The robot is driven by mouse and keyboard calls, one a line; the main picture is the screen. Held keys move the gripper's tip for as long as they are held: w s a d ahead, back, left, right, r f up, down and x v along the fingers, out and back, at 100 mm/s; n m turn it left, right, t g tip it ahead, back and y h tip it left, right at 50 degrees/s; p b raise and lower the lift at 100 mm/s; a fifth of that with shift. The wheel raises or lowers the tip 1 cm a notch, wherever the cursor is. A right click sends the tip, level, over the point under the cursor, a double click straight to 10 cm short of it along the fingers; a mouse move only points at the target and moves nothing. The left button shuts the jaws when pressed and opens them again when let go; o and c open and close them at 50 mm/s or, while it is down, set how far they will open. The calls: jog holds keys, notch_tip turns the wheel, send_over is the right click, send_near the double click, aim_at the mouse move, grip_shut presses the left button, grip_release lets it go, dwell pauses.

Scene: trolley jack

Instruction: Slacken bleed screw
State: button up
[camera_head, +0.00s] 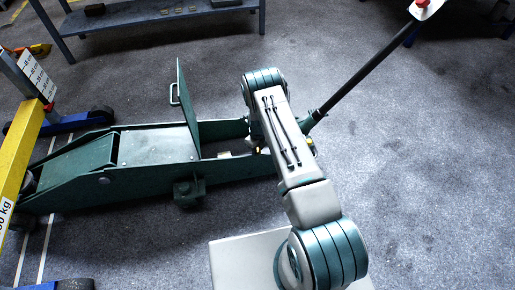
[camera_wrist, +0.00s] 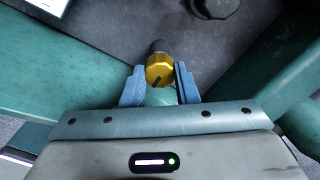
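The green trolley jack (camera_head: 65,190) lies on the floor at the left in the head view, with a cover panel (camera_head: 187,110) standing upright on it. The gold bleed screw knob (camera_wrist: 160,70), with a dark slot line on its face, shows in the wrist view inside the jack's green frame. My gripper (camera_wrist: 160,72) has its two blue fingers on either side of the knob, with narrow gaps at the tips. It looks open, not clamped. In the head view my arm hides the gripper and most of the jack's rear.
The jack's long dark handle (camera_head: 362,75) rises to the upper right. A yellow beam (camera_head: 24,155) stands at the left edge, and a blue-grey bench (camera_head: 165,14) at the back. The floor at the right is clear.

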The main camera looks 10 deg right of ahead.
jog(key=shift+f+n, duration=0.1)
jog(key=shift+n, duration=0.2)
